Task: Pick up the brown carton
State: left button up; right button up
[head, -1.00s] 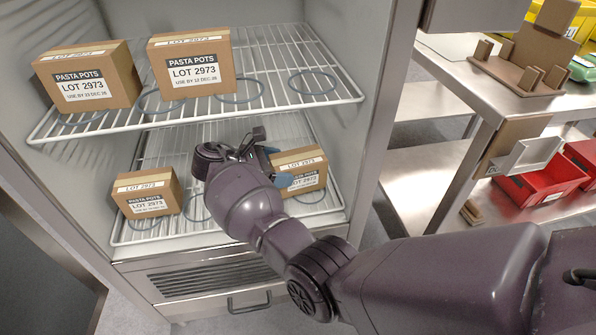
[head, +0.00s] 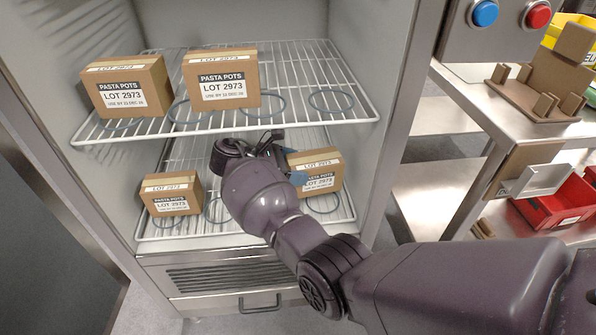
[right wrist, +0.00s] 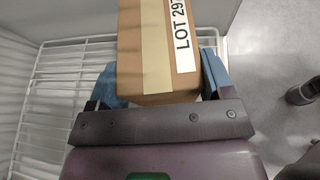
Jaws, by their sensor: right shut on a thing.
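Several brown cartons with "PASTA POTS LOT 2973" labels stand in an open cabinet. My right gripper (head: 294,165) reaches in over the lower rack and is shut on the brown carton (head: 324,172) at the right. In the right wrist view the held carton (right wrist: 152,50) sits between the blue fingers of the gripper (right wrist: 162,80), its taped top and label facing the camera. The carton looks upright; I cannot tell surely whether its base touches the rack. My gripper hides its left side in the head view. My left gripper is not in view.
Another carton (head: 171,194) stands on the lower rack at left. Two more, a left one (head: 127,86) and a right one (head: 222,79), stand on the upper wire rack (head: 300,118) above. The cabinet's right wall is close. A steel bench (head: 470,100) with red bins (head: 556,205) stands right.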

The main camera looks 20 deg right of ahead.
pick_arm(q)
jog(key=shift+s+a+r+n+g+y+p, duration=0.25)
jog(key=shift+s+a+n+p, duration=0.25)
jog(key=shift+p, duration=1.05)
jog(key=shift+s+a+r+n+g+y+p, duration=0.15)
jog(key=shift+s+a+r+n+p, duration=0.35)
jog(key=shift+p, duration=1.05)
pick_arm(e)
jog(key=s+a, duration=0.4)
jog(key=s, duration=0.3)
jog(key=s+a, duration=0.4)
jog(key=s, duration=0.4)
jog(key=shift+s+f, duration=0.2)
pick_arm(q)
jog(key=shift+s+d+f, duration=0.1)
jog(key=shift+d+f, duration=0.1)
